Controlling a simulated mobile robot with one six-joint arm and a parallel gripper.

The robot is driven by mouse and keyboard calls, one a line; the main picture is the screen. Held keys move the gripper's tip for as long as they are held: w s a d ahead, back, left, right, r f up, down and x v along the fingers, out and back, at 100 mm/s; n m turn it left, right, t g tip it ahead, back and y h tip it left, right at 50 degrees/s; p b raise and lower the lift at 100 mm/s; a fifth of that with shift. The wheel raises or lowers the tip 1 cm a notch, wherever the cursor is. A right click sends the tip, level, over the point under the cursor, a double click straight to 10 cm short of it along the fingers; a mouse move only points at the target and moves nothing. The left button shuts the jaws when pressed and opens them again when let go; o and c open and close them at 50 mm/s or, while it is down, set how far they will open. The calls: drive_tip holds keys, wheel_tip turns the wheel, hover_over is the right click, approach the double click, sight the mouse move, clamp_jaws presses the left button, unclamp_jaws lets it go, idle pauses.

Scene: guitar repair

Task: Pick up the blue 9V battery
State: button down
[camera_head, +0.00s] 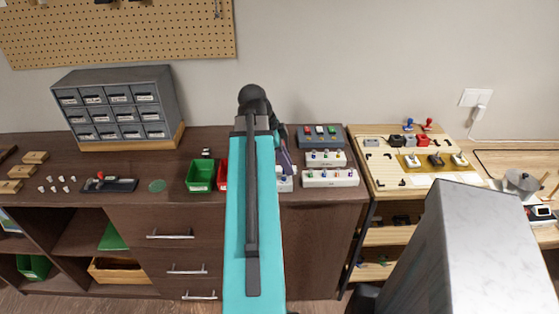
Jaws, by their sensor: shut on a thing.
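My teal arm fills the middle of the head view and covers part of the dark brown bench. What seems to be the end of my gripper (286,163) shows as a dark, bluish shape just right of the arm, low over the bench. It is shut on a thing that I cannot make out. I cannot pick out the blue 9V battery; it may be hidden behind the arm or in the jaws. A small white holder (285,183) shows partly, close below the gripper.
A green bin (201,176) and a partly covered red bin (222,174) stand left of the arm. White racks (331,178) and a dark blue-grey box (320,137) stand close on the right. A grey drawer cabinet (118,102) stands at the back left.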

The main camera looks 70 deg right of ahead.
drive_tip(key=s, duration=0.1)
drive_tip(key=s+a+b, duration=0.2)
drive_tip(key=s, duration=0.1)
drive_tip(key=shift+a, duration=0.25)
drive_tip(key=shift+s+a+b, duration=0.1)
drive_tip(key=shift+b, duration=0.45)
drive_tip(key=s+a+b, duration=0.1)
drive_tip(key=b, duration=0.1)
drive_tip(key=s+b, duration=0.1)
drive_tip(key=b, duration=0.2)
drive_tip(key=s+a+b, duration=0.1)
drive_tip(key=b, duration=0.1)
drive_tip(key=shift+s+a+r, duration=0.3)
drive_tip(key=shift+s+r, duration=0.1)
drive_tip(key=shift+r, duration=0.1)
drive_tip(key=shift+r+p, duration=1.75)
drive_tip(key=shift+r, duration=0.2)
drive_tip(key=shift+w, duration=0.1)
